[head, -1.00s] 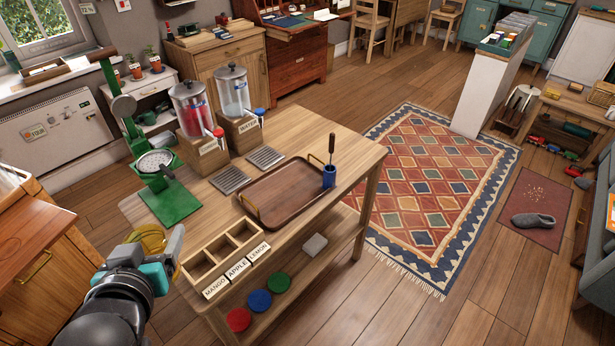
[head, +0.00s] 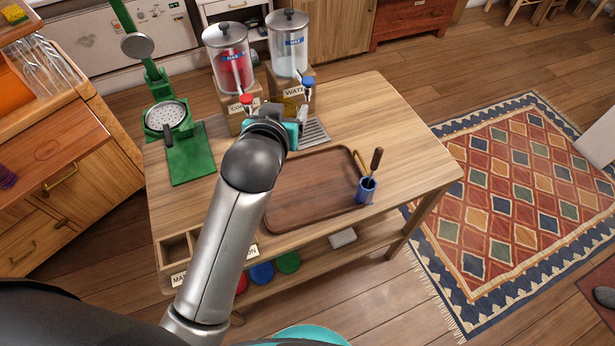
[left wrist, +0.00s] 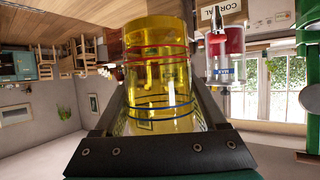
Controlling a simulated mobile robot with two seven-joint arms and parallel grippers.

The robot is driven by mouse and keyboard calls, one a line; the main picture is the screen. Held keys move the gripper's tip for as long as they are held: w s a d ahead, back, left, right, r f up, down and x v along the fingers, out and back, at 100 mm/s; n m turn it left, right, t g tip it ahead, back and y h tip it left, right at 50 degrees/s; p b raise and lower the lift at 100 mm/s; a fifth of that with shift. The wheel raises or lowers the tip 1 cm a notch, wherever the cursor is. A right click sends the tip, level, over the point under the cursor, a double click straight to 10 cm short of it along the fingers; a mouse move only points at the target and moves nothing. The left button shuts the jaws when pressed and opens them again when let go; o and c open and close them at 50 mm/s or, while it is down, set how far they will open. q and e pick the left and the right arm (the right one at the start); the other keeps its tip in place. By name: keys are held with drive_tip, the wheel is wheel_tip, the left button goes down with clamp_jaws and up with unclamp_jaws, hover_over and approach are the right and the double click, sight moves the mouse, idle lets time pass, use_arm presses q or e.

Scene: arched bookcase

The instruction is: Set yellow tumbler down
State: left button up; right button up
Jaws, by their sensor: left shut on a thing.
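The yellow tumbler (left wrist: 156,78) is see-through, with red and blue bands, and fills the middle of the left wrist view. My left gripper (head: 281,120) is shut on it, one dark finger on each side. In the head view the gripper is over the worktable, in front of the cordial dispenser (head: 228,70) and the water dispenser (head: 289,50). It hides most of the tumbler there, so I cannot tell whether the tumbler touches anything below. A metal drip grate (head: 314,134) shows just right of the gripper. My right gripper is not in view.
A brown tray (head: 312,195) lies on the worktable, with a blue cup (head: 366,190) holding a dark-handled tool at its right end. The tabletop (head: 400,140) right of the dispensers is clear.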

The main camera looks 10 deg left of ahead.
use_arm(q)
wheel_tip(320, 180, down, 16)
drive_tip(key=b, duration=0.5)
drive_tip(key=shift+s+b, duration=0.15)
drive_tip(key=shift+b, duration=0.2)
wheel_tip(320, 180, down, 3)
drive_tip(key=shift+r+b, duration=0.1)
drive_tip(key=shift+b, duration=0.55)
drive_tip(key=shift+f, duration=0.35)
drive_tip(key=o, duration=1.2)
drive_tip(key=shift+o, duration=1.5)
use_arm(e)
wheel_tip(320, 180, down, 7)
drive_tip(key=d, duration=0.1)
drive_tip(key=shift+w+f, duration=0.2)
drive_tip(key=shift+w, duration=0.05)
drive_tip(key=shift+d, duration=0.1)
